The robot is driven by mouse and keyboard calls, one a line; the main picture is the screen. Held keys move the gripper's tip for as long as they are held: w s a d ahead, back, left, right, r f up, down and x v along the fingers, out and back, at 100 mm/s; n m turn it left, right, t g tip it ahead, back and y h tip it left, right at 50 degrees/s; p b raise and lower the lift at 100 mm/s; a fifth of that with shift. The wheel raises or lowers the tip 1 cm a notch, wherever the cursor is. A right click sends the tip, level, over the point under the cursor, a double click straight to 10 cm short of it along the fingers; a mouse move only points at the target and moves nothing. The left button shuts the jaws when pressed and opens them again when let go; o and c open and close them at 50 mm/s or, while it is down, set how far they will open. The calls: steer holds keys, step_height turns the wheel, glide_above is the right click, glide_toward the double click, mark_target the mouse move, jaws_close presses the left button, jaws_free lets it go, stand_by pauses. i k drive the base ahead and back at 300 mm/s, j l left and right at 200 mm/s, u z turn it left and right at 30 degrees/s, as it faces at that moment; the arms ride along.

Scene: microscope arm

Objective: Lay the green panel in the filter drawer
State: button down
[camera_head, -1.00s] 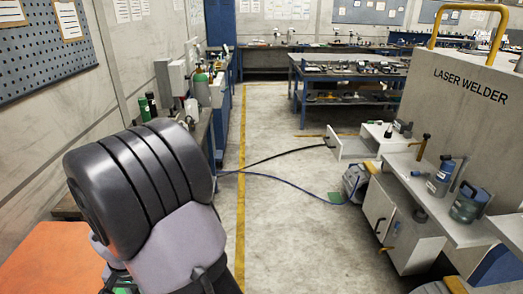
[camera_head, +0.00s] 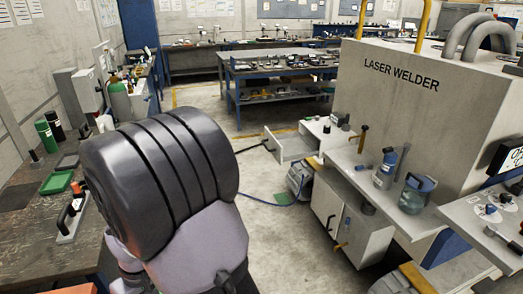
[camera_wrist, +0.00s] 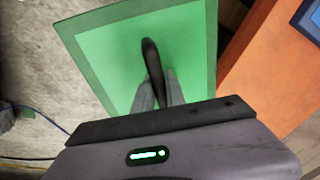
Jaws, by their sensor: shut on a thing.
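The green panel (camera_wrist: 105,65) fills the upper middle of the wrist view. It has a darker green border and a black upright handle (camera_wrist: 151,58). My gripper (camera_wrist: 158,84) is shut on this handle and holds the panel. In the head view my arm hides the gripper and the held panel. An open pale drawer (camera_head: 290,147), which looks like the filter drawer, sticks out left of the laser welder's bench, with a dark handle on its front. Its inside is too small to tell.
The laser welder (camera_head: 400,125) stands at the right, with bottles on the shelf (camera_head: 437,219) before it. A cluttered wooden bench (camera_head: 30,245) lies at the left. An orange surface (camera_wrist: 262,75) borders the panel in the wrist view. Bare floor (camera_head: 255,170) lies between benches.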

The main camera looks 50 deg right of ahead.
mark_target(292, 148)
steer(key=i+l+z, duration=0.8)
steer(key=i+z, duration=0.7)
steer(key=i+j+z, duration=0.1)
steer(key=i+z, duration=0.4)
steer(key=i+j+z, duration=0.35)
steer(key=i+z, duration=0.15)
steer(key=i+j+z, duration=0.5)
